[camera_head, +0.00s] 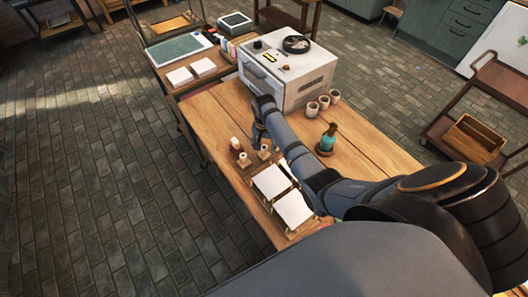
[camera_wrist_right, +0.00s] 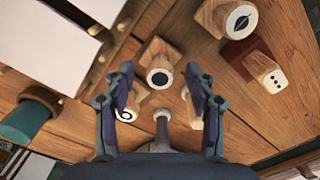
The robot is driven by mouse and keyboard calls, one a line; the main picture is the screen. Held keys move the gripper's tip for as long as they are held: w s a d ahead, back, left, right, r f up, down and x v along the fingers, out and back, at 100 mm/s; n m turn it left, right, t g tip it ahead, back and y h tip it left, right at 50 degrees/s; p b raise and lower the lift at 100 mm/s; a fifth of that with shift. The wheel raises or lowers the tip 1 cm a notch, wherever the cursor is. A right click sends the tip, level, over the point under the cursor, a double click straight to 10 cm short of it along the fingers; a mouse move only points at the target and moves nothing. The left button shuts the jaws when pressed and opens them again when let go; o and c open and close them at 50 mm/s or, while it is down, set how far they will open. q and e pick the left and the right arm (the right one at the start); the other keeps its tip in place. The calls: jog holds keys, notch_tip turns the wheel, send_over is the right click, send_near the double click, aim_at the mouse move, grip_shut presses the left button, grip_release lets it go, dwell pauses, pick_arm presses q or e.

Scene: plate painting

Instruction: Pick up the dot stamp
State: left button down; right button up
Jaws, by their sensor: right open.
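Several wooden stamps stand on the wooden table. A stamp with three small dots (camera_wrist_right: 275,80) is at the right. A leaf stamp (camera_wrist_right: 240,20) is at the top right, and a ring stamp (camera_wrist_right: 128,113) is partly behind the left finger. My right gripper also shows in the head view (camera_head: 261,137), low among the stamps. It is open, and I see no grip on any stamp. My left gripper is not in view.
White sheets (camera_head: 271,181) lie on boards beside the stamps. A teal bottle (camera_head: 329,137) stands right of the gripper, with several small cups (camera_head: 312,109) behind it. A white oven-like box (camera_head: 288,71) stands at the table's back. Bare table (camera_head: 212,118) shows at the left.

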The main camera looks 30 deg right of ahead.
jog(key=shift+d+f, duration=0.1)
jog(key=shift+f, duration=0.75)
grip_shut()
jog(key=shift+r, duration=0.1)
notch_tip(320, 180, up, 3)
jog(key=shift+w+r, duration=0.1)
jog(key=shift+w, duration=0.05)
jog(key=s+d+r, duration=0.7)
jog(key=s+r, duration=0.2)
jog(key=s, duration=0.3)
jog(key=shift+d+r+b, duration=0.3)
jog(key=shift+r+b, duration=0.05)
jog(key=shift+b, duration=0.1)
